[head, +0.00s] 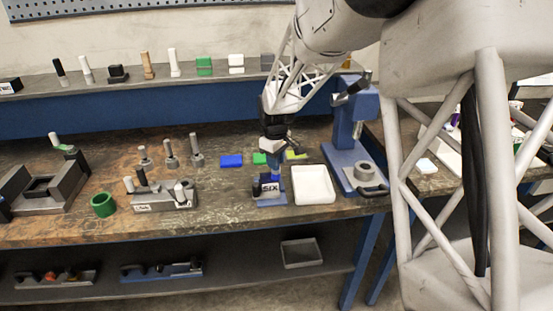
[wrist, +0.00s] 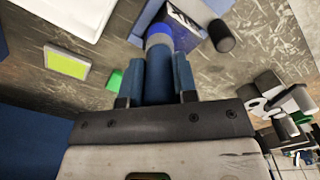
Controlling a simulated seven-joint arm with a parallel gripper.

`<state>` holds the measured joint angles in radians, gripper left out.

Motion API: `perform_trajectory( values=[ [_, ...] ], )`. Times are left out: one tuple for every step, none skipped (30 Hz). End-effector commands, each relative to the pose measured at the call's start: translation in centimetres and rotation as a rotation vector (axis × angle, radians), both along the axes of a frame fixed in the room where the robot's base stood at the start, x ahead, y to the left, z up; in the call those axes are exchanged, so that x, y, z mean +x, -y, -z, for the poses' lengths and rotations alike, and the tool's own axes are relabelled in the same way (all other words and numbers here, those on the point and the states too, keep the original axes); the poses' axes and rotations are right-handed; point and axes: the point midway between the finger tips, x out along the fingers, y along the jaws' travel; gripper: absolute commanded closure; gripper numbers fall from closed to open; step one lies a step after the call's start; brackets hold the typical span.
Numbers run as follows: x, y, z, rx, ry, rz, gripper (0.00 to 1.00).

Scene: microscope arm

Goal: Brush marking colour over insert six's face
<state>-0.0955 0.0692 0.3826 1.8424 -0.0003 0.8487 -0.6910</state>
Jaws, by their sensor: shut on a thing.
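My gripper (head: 274,147) points down over the bench, shut on a blue-handled brush (wrist: 160,82). The brush has a grey collar and a bright blue tip (wrist: 158,30), seen in the wrist view. Insert six (head: 268,188), with a pale face lettered SIX, sits in a small blue holder (head: 276,201) below my gripper. In the wrist view the tip overlaps the edge of the holder and insert (wrist: 183,24); I cannot tell whether it touches the face. Blue, green and yellow pads (head: 231,161) lie just behind.
A white tray (head: 313,185) stands close right of the holder, with a blue press (head: 355,150) beyond it. A grey fixture with several pegs (head: 160,197) and a green ring (head: 103,205) stand to the left. A raised shelf (head: 190,83) with several items runs behind.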

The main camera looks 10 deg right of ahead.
Motion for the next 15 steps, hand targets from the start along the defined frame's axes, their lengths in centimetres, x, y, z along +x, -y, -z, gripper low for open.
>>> perform_trajectory(
  values=[
    [0.0,-0.5,0.0,0.000,0.000,-0.001,0.97],
    [0.0,-0.8,0.0,0.001,0.001,-0.002,0.97],
    [0.0,-1.1,0.1,0.001,0.001,-0.002,0.97],
    [0.0,-1.4,-0.2,0.001,0.002,-0.002,0.97],
    [0.0,-1.7,-0.1,0.000,0.001,-0.002,0.97],
    [0.0,-2.0,-0.1,0.000,0.001,-0.002,0.97],
    [0.0,-2.3,0.0,0.000,0.001,-0.002,0.97],
    [0.0,-2.6,0.0,0.000,0.001,-0.001,0.97],
    [0.0,-2.9,0.1,0.000,0.001,-0.002,0.97],
    [0.0,-3.2,-0.1,0.001,0.002,-0.002,0.97],
    [0.0,-3.5,-0.1,0.000,0.001,-0.002,0.97],
    [0.0,-3.7,0.0,0.000,0.001,-0.002,0.97],
    [0.0,-3.9,0.0,0.000,0.001,-0.002,0.97],
    [0.0,-4.2,0.0,0.000,0.001,-0.002,0.97],
    [0.1,-4.4,0.0,0.001,0.002,-0.001,0.97]
  ],
)
